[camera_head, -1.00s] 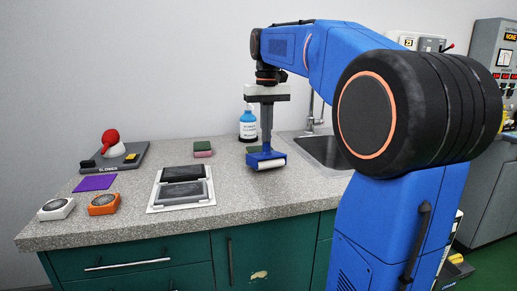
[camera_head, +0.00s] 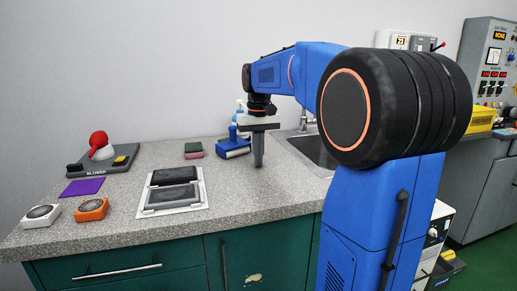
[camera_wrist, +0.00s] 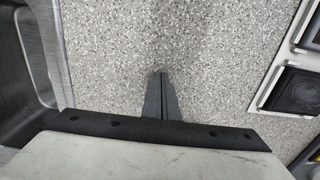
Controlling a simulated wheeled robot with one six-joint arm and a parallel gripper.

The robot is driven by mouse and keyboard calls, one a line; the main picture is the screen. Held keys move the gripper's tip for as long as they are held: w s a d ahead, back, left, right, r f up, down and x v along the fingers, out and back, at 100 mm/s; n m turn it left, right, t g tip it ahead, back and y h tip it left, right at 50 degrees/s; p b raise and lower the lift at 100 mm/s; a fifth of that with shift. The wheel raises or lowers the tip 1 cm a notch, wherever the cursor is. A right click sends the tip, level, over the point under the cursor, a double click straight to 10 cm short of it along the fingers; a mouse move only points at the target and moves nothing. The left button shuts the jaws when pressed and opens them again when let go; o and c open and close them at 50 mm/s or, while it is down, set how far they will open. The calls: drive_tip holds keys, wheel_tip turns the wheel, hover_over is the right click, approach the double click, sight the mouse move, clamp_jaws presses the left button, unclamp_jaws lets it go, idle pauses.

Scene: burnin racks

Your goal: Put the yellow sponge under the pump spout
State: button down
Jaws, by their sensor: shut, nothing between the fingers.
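A sponge block with a dark green top and pink lower part (camera_head: 193,150) lies on the counter; I see no plainly yellow sponge. A pump bottle (camera_head: 241,105) stands at the back, mostly hidden behind my gripper and a blue tool. The blue tool (camera_head: 232,148), with an upright blue handle and a white roller-like front, sits in front of the bottle, left of my gripper. The pump spout cannot be made out clearly. My gripper (camera_head: 258,164) points down, shut and empty, apart from the tool. In the wrist view its shut fingers (camera_wrist: 160,76) show over bare counter.
A white tray with two dark pads (camera_head: 150,211) lies left of my gripper. Further left are a blower stand (camera_head: 87,166), a purple mat (camera_head: 83,187), and white (camera_head: 41,215) and orange (camera_head: 91,208) devices. A sink (camera_head: 313,150) lies right. The counter's front is clear.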

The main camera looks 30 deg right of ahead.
sight(248, 142)
drive_tip(key=shift+w+d, duration=0.25)
drive_tip(key=shift+w, duration=0.7)
drive_tip(key=shift+w+d, duration=0.25)
drive_tip(key=shift+w, duration=0.65)
drive_tip(key=w+d, duration=0.1)
drive_tip(key=w, duration=0.5)
drive_tip(key=w+d, duration=0.1)
drive_tip(key=w, duration=0.2)
drive_tip(key=shift+d, duration=0.3)
